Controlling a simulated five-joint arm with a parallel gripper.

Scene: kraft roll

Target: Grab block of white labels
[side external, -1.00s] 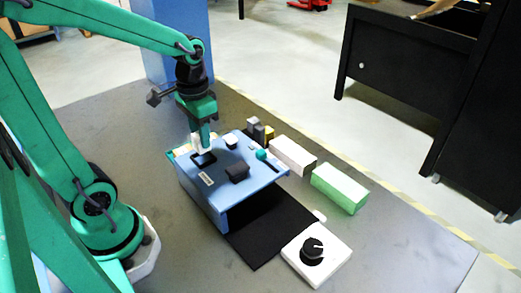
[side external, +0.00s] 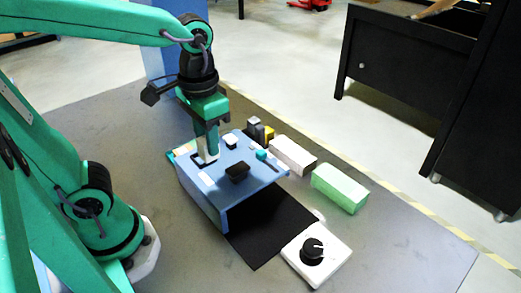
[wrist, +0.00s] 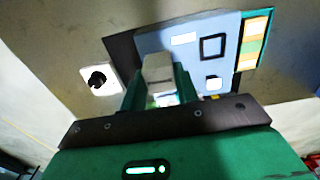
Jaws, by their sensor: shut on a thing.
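My gripper (side external: 208,153) is upright over the far-left part of the blue stand (side external: 222,192). In the wrist view its green fingers (wrist: 160,98) stand on either side of a pale whitish block (wrist: 158,68), which looks like the block of white labels. The gripper is shut on it. In the side view a small white patch of it (side external: 211,147) shows at the fingers, close to the stand's top. I cannot tell whether it touches the stand. Its lower part is hidden by the fingers in the wrist view.
The stand's top carries a black piece (side external: 237,172) and a small teal knob (side external: 261,155). A white box (side external: 293,156) and a green box (side external: 340,187) lie to the right. A black mat (side external: 265,230) and a white dial box (side external: 316,256) are in front.

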